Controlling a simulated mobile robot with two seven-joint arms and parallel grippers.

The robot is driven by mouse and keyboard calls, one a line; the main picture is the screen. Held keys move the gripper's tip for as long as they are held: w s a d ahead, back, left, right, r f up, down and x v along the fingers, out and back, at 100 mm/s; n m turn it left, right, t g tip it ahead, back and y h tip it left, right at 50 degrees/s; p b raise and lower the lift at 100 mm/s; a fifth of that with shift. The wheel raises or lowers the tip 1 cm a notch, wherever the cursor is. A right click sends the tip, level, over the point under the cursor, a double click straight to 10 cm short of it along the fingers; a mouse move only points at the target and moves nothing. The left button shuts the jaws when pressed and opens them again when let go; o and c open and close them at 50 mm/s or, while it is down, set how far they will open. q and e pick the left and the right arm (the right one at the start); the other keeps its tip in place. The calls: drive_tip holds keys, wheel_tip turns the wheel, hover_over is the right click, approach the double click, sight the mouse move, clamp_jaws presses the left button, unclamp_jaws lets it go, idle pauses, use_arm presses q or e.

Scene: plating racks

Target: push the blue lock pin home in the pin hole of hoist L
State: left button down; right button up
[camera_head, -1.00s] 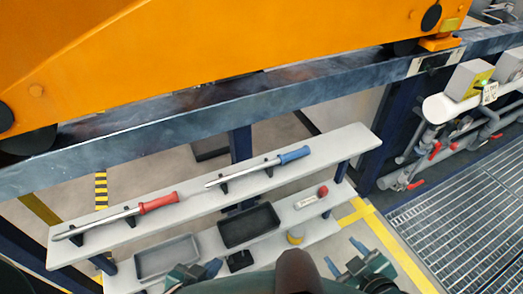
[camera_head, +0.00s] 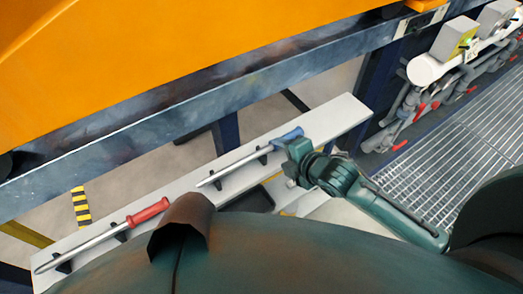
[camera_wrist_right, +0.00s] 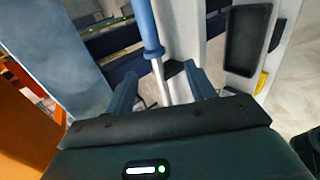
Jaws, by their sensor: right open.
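The blue lock pin, with its blue handle (camera_head: 288,137) and steel shaft (camera_head: 229,166), lies on dark rests on the white shelf. My right gripper (camera_head: 293,152) is at the handle end of this pin, and overlaps it in the head view. In the right wrist view, the open fingers (camera_wrist_right: 160,74) stand on either side of the pin's shaft (camera_wrist_right: 158,72), just below the blue handle (camera_wrist_right: 146,25); contact cannot be told. A large orange hoist body (camera_head: 200,55) fills the top of the head view; whether it is hoist L cannot be told. No pin hole is discernible. My left gripper is out of view.
A red-handled pin (camera_head: 148,210) lies on rests at the left of the white shelf (camera_head: 340,115). A steel beam (camera_head: 230,97) runs above the shelf. A dark tray (camera_wrist_right: 248,42) sits beside it in the wrist view. Floor grating (camera_head: 440,150) lies at right.

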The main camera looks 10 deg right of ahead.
sight(272, 147)
drive_tip(key=x, duration=0.5)
drive_tip(key=shift+w+r, duration=0.2)
drive_tip(key=shift+w, duration=0.1)
clamp_jaws()
drive_tip(key=shift+r, duration=0.1)
idle(0.4)
